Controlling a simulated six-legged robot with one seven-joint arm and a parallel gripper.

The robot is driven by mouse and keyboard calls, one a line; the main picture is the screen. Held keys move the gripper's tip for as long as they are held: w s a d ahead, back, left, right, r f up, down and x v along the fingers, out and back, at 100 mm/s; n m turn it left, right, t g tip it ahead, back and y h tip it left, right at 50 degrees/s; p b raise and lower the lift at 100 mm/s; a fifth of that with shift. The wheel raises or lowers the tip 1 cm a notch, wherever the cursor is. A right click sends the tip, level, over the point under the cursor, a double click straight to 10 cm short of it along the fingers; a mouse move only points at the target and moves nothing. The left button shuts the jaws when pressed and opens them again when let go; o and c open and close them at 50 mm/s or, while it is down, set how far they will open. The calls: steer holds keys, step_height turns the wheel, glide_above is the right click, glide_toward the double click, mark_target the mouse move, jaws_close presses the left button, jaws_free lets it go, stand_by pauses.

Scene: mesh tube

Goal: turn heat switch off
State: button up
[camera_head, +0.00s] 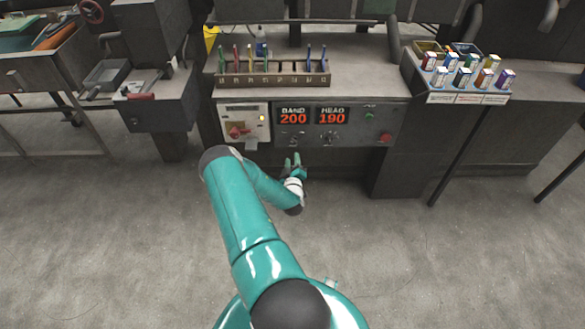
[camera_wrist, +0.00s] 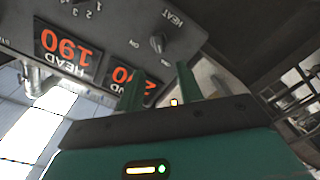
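The heat switch (camera_wrist: 157,42) is a small dark knob on the grey control panel. In the wrist view the words HEAT and ON are printed upside down beside it. I cannot tell surely which way its pointer faces. In the head view it shows as a small knob (camera_head: 293,141) below the left red display. My gripper (camera_wrist: 158,70) has two green fingers, spread apart with nothing between them. They point at the panel, and the knob lies just beyond the gap between the tips, apart from them. In the head view my gripper (camera_head: 292,161) is just below the panel.
Red displays read BAND 200 (camera_head: 293,115) and HEAD 190 (camera_head: 332,115). A numbered dial (camera_head: 330,138) sits right of the heat switch, and a red-handled switch (camera_head: 238,131) sits left. The floor in front is clear.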

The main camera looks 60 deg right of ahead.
steer(key=shift+v, duration=1.65)
